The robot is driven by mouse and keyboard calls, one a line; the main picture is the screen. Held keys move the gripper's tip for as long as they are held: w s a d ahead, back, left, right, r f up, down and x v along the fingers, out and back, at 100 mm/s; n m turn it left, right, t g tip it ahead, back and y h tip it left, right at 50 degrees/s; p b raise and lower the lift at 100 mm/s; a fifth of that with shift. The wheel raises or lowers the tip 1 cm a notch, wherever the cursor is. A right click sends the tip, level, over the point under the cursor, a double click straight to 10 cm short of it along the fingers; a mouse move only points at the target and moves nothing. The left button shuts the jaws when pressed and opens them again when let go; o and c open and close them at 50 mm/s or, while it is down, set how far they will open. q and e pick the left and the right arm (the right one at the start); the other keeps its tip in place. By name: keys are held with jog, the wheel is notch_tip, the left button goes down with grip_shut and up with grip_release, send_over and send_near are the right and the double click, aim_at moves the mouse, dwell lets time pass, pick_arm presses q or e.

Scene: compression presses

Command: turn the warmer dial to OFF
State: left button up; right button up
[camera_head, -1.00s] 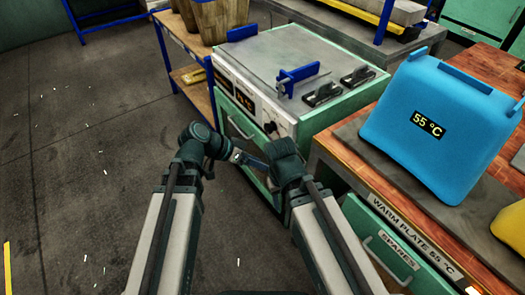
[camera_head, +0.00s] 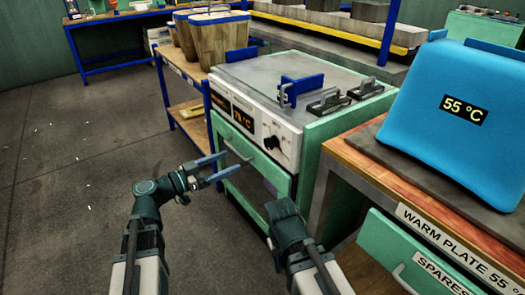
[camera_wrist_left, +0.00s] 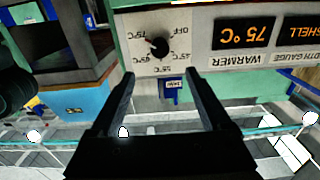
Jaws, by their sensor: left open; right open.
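The warmer dial (camera_head: 272,143) is a black round knob on the white front panel of the green warmer.
A green handled drawer front (camera_head: 250,155) lies below the panel. The warmer top (camera_head: 270,70) carries a blue bracket (camera_head: 300,88) and black latches (camera_head: 330,102).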

aim_at(267, 145)
pick_arm(q)
jog(key=x, duration=1.3)
jog(key=shift+w+d, duration=0.1)
jog(key=shift+d, duration=0.1)
grip_shut()
